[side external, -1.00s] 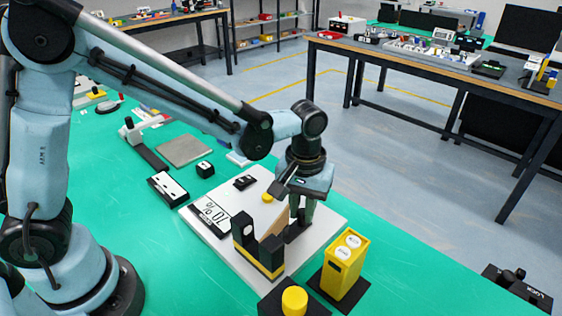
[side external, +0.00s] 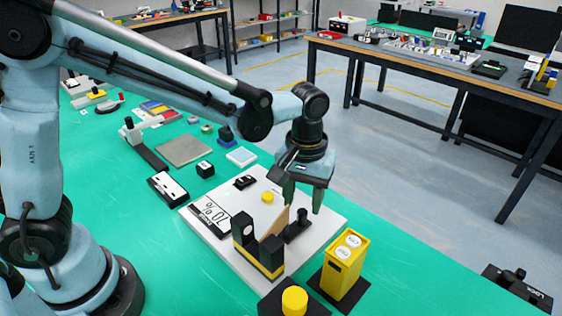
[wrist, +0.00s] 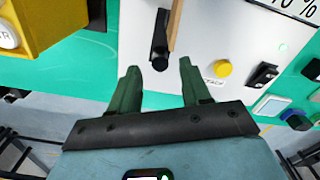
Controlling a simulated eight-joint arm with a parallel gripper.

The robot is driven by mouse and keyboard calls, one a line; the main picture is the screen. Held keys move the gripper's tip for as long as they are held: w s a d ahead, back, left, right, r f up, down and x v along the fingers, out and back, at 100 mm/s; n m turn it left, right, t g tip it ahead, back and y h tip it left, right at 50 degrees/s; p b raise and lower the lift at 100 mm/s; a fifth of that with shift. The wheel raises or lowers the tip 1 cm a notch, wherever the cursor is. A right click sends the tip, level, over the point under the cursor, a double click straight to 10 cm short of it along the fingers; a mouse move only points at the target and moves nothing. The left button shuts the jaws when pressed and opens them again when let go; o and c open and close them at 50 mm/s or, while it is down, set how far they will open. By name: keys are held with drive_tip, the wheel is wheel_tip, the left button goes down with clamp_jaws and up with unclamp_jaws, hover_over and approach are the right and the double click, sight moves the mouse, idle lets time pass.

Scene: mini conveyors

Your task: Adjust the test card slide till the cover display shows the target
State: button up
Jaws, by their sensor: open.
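A white board (side external: 225,247) on the green table carries a display (side external: 211,217) that reads upside down as "70 %" in the side view. The display is cut off at the top right of the wrist view (wrist: 290,8). A tan upright card (side external: 275,222) stands behind a black and yellow holder (side external: 258,252). A black handle (side external: 298,224) stands beside the card and shows in the wrist view (wrist: 160,52). My gripper (wrist: 158,68) is open and empty; its fingertips (side external: 300,198) are raised above the handle, apart from it. I cannot tell which part is the slide.
A yellow button (side external: 267,197) and a small black switch (side external: 244,182) are on the board. A yellow box with two white buttons (side external: 345,262) and a yellow knob (side external: 294,300) stand near the front. Several small devices sit farther back left.

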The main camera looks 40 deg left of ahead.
wheel_tip(320, 180, up, 9)
idle(0.4)
drive_tip(key=shift+a+r, duration=0.1)
drive_tip(key=shift+a, duration=0.05)
drive_tip(key=s+a+f+m+t, duration=0.1)
drive_tip(key=s+a+m+t, duration=0.1)
drive_tip(key=a, duration=0.4)
drive_tip(key=s+a+f+m+t, duration=0.1)
drive_tip(key=s+a+m+t, duration=0.1)
drive_tip(key=s+a+t, duration=0.3)
drive_tip(key=shift+s+a+f, duration=0.25)
drive_tip(key=shift+s+a, duration=0.5)
drive_tip(key=shift+a, duration=0.4)
